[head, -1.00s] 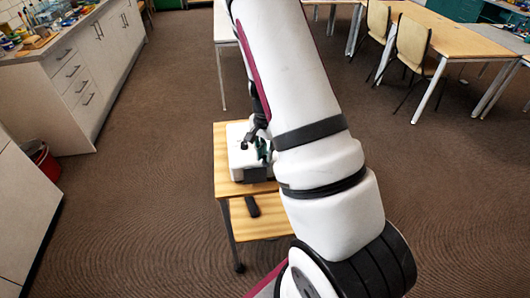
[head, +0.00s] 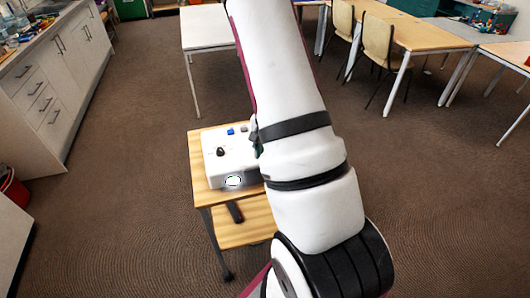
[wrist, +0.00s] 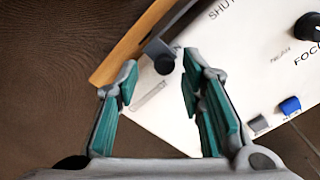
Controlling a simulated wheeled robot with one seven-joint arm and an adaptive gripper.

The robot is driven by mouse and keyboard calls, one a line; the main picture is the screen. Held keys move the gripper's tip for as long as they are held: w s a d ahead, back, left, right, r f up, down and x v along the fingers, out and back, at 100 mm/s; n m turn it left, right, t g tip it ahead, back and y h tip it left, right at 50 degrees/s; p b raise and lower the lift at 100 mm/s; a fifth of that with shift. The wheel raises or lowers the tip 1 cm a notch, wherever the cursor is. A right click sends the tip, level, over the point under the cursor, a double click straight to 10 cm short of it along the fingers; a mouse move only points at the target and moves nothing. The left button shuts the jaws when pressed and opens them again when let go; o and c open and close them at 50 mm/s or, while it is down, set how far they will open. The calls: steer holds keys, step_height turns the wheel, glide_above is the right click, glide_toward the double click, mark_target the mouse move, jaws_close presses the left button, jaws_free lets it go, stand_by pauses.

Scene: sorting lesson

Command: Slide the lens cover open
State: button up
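A white projector (head: 215,165) stands on a small wooden cart. A bright white oval lens (head: 233,181) shows on its front face. The wrist view shows its white top (wrist: 235,85) with a black-ended grey slider knob (wrist: 163,62) near one edge, beside a short slot (wrist: 148,99) and partly cropped "SHUT" lettering. My gripper (wrist: 160,68) is open, its two teal-padded fingers apart with the knob between and just beyond the tips in the picture; I cannot tell contact. In the head view my arm hides most of the gripper at the projector's right side.
The top also carries a black focus knob (wrist: 307,27), a blue button (wrist: 290,105) and a grey button (wrist: 258,123). The wooden cart (head: 200,190) has a lower shelf with a dark object (head: 235,212). Open floor surrounds it; a white table (head: 205,25) stands behind.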

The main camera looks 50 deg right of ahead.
steer(key=shift+a, duration=0.1)
step_height(320, 180, up, 12)
stand_by(0.6)
stand_by(0.4)
steer(key=s+a+r+n+t, duration=0.1)
steer(key=a+r+n+t, duration=0.2)
steer(key=a+r+n, duration=0.9)
steer(key=s+a+r+n+t, duration=0.1)
steer(key=s+a+r, duration=0.3)
steer(key=a, duration=0.3)
steer(key=s+a+r+n+t, duration=0.1)
steer(key=s+a+r+n, duration=0.1)
steer(key=s+a+r, duration=0.3)
steer(key=s+a, duration=0.2)
steer(key=a, duration=0.1)
steer(key=shift+s+a+t, duration=0.2)
steer(key=shift+s+t, duration=0.05)
steer(key=shift+t, duration=0.05)
